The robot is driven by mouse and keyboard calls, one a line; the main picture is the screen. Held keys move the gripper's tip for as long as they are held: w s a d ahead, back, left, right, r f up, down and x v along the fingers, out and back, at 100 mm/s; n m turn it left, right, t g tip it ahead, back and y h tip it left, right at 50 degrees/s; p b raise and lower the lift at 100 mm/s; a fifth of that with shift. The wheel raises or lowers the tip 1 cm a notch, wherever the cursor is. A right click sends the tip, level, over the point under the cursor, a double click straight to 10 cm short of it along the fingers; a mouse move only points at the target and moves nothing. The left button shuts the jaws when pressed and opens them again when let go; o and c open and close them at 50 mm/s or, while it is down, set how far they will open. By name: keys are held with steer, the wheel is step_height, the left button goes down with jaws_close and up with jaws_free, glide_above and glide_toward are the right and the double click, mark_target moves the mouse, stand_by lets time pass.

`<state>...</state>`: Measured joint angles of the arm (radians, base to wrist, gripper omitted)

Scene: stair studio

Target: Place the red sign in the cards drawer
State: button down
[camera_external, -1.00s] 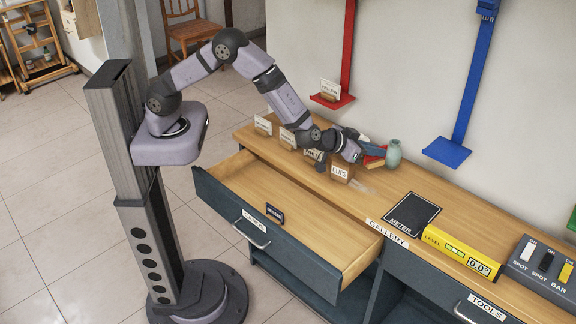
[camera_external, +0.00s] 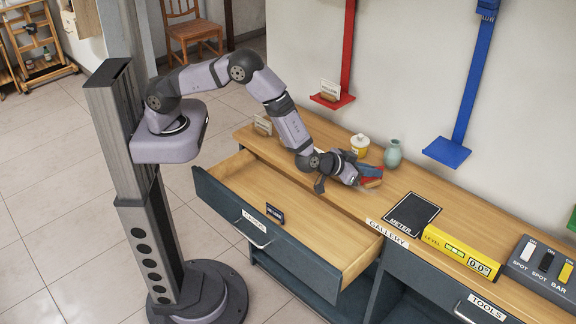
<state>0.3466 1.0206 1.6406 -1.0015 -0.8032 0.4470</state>
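My gripper (camera_external: 368,175) is low over the counter, behind the open cards drawer (camera_external: 345,262). Blue and red parts show at its end, with a small tan piece beneath. I cannot tell whether these belong to the fingers or to a held sign, or whether the fingers are apart. One white sign on a wooden base (camera_external: 263,124) stands at the counter's far left; its text is too small to read. My arm covers the area where other signs stood. The drawer is pulled out, labelled CARDS, with a small dark sign (camera_external: 275,214) at its front; the rest of its floor looks bare.
A white-and-yellow jar (camera_external: 360,145) and a green vase (camera_external: 392,154) stand just behind my gripper. A black meter pad (camera_external: 412,215) and yellow level box (camera_external: 461,252) lie to the right. A red wall shelf (camera_external: 333,101) holds a sign; a blue shelf (camera_external: 447,152) looks empty.

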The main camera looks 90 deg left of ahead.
steer(key=shift+f, duration=0.1)
steer(key=shift+f, duration=0.15)
steer(key=c, duration=2.3)
jaws_free()
steer(key=shift+o, duration=0.2)
